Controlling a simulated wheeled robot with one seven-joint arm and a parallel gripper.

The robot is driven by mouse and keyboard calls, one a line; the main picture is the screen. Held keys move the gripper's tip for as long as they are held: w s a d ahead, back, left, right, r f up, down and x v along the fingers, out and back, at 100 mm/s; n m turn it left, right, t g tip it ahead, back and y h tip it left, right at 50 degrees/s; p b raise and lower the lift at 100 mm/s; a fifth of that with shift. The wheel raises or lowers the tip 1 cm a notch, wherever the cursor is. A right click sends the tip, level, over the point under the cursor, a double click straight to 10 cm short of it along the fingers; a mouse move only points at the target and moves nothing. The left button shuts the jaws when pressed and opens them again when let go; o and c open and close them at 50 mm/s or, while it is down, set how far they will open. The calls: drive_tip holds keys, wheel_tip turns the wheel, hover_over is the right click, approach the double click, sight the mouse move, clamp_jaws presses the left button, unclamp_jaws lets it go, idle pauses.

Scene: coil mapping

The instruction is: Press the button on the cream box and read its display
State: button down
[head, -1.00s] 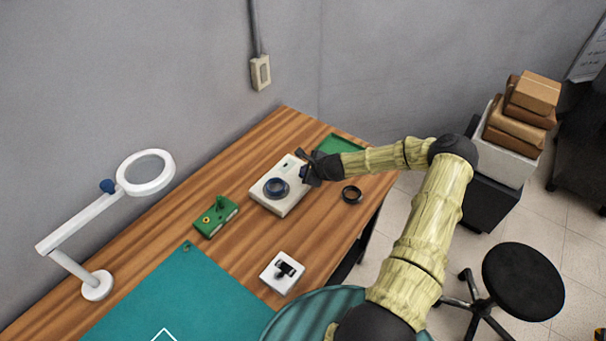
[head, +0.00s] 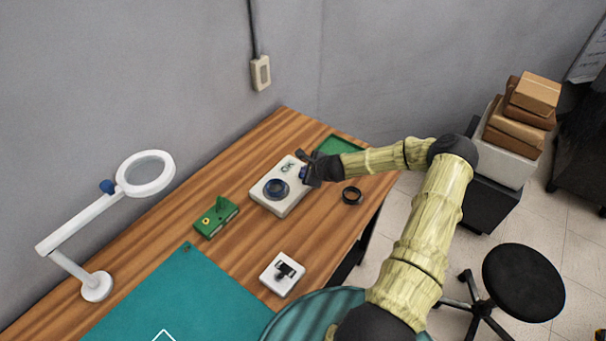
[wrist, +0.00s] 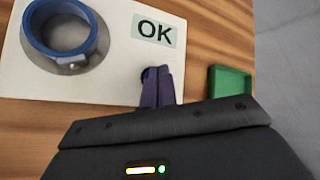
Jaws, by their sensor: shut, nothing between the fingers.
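The cream box (head: 283,205) lies on the wooden table and also fills the upper left of the wrist view (wrist: 105,85). Its display (wrist: 154,30) reads "OK" in dark letters on a pale green ground.
A dark ring (head: 352,195) lies right of the box. A magnifier lamp (head: 97,286) stands at the left.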

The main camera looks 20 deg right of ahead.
drive_tip(key=shift+r, duration=0.5)
wheel_tip(320, 180, up, 5)
drive_tip(key=p, duration=0.3)
drive_tip(key=shift+p, duration=0.4)
